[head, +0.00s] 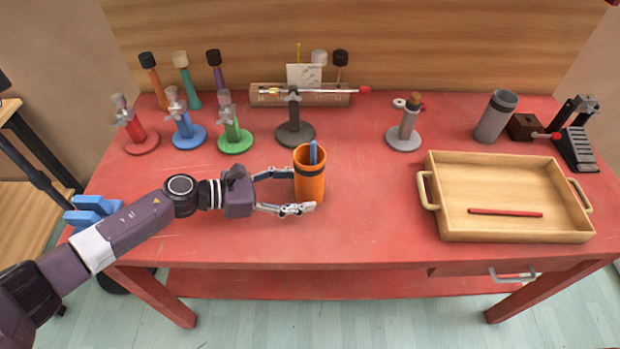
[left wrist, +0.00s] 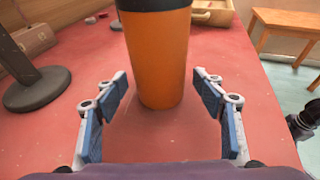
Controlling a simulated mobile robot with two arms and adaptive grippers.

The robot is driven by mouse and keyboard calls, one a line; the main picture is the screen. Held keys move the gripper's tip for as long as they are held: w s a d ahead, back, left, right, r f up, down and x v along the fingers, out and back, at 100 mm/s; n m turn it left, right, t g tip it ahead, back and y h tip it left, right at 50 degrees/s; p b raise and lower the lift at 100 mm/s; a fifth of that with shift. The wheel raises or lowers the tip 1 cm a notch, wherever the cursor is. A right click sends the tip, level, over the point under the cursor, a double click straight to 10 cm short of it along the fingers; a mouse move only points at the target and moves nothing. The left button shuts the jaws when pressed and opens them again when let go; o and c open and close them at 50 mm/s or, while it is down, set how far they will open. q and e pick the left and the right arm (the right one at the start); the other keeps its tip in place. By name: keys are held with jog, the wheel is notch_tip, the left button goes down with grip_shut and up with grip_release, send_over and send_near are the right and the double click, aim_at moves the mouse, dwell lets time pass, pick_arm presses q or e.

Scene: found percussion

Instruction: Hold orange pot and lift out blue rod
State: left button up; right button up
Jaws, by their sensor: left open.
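The orange pot (head: 310,185), with a dark band near its top, stands upright on the red table. The blue rod (head: 313,153) stands inside it, with only its upper end showing above the rim. My left gripper (head: 304,190) is open, with its fingers reaching toward the pot from the left. In the left wrist view the orange pot (left wrist: 158,60) stands ahead, between and just beyond the fingertips of the left gripper (left wrist: 163,88). A gap shows on each side of it. The pot's top and the rod are out of that view.
A wooden tray (head: 433,222) holding a red rod (head: 505,212) lies to the right. A dark stand (head: 295,134) with a horizontal rod is behind the pot. Red, blue and green stands (head: 235,140) are at back left. A grey cup (head: 495,118) stands at back right. Table right of the pot is clear.

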pick_arm(q)
jog(key=shift+x, duration=0.85)
jog(key=shift+c, duration=0.6)
jog(key=c, duration=0.7)
jog(key=shift+o, duration=0.2)
